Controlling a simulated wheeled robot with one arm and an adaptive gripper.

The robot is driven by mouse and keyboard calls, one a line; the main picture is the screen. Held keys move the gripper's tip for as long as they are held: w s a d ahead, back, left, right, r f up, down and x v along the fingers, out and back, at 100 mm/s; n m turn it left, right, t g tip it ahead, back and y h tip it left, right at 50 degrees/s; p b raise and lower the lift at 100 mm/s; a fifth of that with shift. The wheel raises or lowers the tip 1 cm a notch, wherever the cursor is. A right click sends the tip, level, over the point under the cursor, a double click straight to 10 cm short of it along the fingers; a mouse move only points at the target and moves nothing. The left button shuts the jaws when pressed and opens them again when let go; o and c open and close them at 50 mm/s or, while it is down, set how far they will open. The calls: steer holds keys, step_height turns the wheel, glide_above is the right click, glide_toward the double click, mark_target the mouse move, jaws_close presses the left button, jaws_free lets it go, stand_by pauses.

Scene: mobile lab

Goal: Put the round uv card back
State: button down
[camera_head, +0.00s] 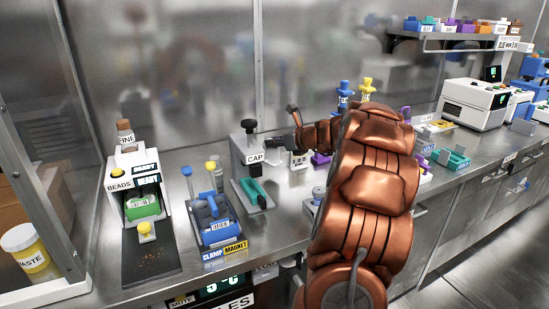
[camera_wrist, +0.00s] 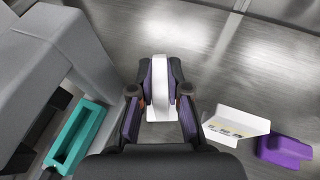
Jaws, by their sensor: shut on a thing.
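My gripper (camera_head: 277,143) reaches left over the bench, just right of the CAP press (camera_head: 245,150). In the wrist view, its two dark and purple fingers (camera_wrist: 159,98) are shut on a narrow white piece with a rounded top (camera_wrist: 157,72). This looks like the round uv card seen nearly edge-on. Its face and any marking are not visible. A wider white part shows lower down between the fingers; I cannot tell whether it touches the bench. In the head view the held piece is too small or hidden to make out.
A teal tray (camera_wrist: 77,138) lies to the left at the press. A clamp fixture (camera_head: 213,215) stands farther left. Bare steel bench shows ahead.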

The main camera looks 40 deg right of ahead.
mark_target(278, 153)
steer(key=shift+w+a+f, duration=0.1)
steer(key=shift+a+f, duration=0.05)
steer(key=shift+f, duration=0.55)
steer(key=shift+f+b, duration=0.45)
steer(key=shift+f, duration=1.1)
steer(key=c, duration=1.1)
jaws_free()
steer(key=shift+c, duration=0.2)
steer(key=shift+s+r, duration=0.2)
steer(key=shift+s, duration=0.1)
steer(key=p+v, duration=0.1)
steer(key=v, duration=1)
steer(key=shift+s, duration=0.3)
